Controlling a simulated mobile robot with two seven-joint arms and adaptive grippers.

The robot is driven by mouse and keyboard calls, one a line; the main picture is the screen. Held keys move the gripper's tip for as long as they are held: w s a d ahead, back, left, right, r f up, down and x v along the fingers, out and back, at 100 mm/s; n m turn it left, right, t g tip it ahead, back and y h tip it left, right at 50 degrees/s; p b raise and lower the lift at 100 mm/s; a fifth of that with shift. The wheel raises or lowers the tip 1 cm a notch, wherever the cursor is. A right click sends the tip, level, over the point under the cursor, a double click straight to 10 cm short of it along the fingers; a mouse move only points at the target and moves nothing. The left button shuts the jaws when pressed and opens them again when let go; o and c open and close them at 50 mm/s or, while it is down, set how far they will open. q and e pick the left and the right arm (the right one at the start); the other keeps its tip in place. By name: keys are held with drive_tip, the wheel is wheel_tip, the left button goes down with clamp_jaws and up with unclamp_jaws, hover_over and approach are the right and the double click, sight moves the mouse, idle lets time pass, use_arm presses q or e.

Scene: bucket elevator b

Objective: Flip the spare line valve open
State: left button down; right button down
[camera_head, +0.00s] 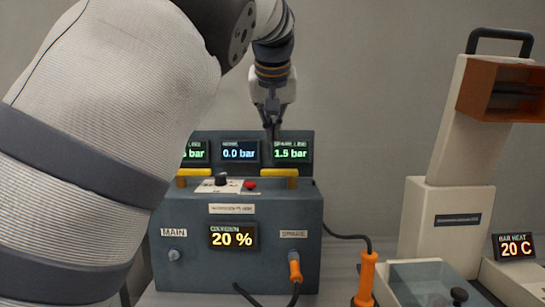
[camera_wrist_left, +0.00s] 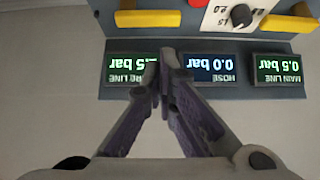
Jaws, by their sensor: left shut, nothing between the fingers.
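The spare line valve's yellow lever (camera_head: 279,173) lies crosswise at the right of the blue-grey box's top, under the spare line display (camera_head: 290,151), which reads 1.5 bar. The lever also shows, upside down, at the top of the left wrist view (camera_wrist_left: 147,18). My left gripper (camera_head: 272,136) points down above and behind the lever, in front of the displays, apart from it. Its fingers are shut and empty; in the wrist view the fingertips (camera_wrist_left: 160,62) overlap the display's edge. My right gripper is out of view.
The box (camera_head: 190,276) has another yellow lever (camera_head: 195,173), a black knob (camera_head: 221,179) and a red button (camera_head: 250,185). The hose display (camera_head: 239,152) reads 0.0 bar. An orange plug (camera_head: 295,268) sits at SPARE. A beige machine (camera_head: 445,225) stands right.

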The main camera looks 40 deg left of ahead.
use_arm(q)
drive_tip(key=x, duration=1)
drive_tip(key=shift+a, duration=0.1)
